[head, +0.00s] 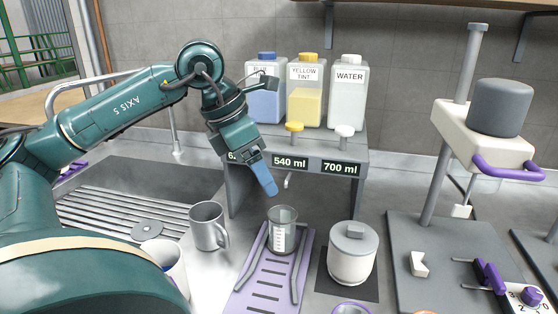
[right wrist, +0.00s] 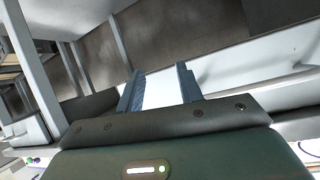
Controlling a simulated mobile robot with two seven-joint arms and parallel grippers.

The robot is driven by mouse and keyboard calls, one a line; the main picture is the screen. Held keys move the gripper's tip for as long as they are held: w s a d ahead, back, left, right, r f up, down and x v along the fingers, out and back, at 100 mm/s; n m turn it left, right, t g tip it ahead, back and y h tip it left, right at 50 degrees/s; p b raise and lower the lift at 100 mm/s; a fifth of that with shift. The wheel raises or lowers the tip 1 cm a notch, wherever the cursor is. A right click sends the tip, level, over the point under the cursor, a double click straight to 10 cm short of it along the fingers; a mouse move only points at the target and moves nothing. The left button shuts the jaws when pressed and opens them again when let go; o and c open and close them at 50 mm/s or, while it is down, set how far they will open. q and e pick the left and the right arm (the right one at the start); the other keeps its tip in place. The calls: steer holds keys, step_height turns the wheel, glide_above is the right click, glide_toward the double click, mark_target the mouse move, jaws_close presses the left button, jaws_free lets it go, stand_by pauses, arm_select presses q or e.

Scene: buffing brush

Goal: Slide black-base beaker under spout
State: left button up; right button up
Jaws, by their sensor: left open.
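A clear beaker (head: 283,238) with white graduations stands upright on a purple tray (head: 262,296) between two grey rails; its base colour is hard to tell. The dispenser stand (head: 360,184) behind it carries labels reading 540 ml and 700 ml; a third label is mostly covered by my left arm. A small grey spout (head: 288,181) hangs under the stand, behind and above the beaker. My left gripper (head: 266,180) is open, pointing down above and behind the beaker, apart from it. My right gripper (right wrist: 160,88) shows in the right wrist view with its fingers apart and nothing between them.
Blue, yellow and clear water bottles (head: 348,92) stand on the dispenser. A metal mug (head: 208,226) is left of the tray; a white lidded pot (head: 352,254) is right of it. A stand with a purple handle (head: 508,168) rises at right. A sink drainer (head: 110,210) lies left.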

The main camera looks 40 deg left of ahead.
mark_target(283, 215)
arm_select(q)
steer(key=shift+s+a+r, duration=0.1)
steer(key=shift+a+r, duration=0.05)
steer(key=shift+a, duration=0.1)
steer(key=x, duration=1.3)
steer(key=shift+a, duration=0.1)
steer(key=shift+c, duration=0.5)
steer(key=c, duration=1)
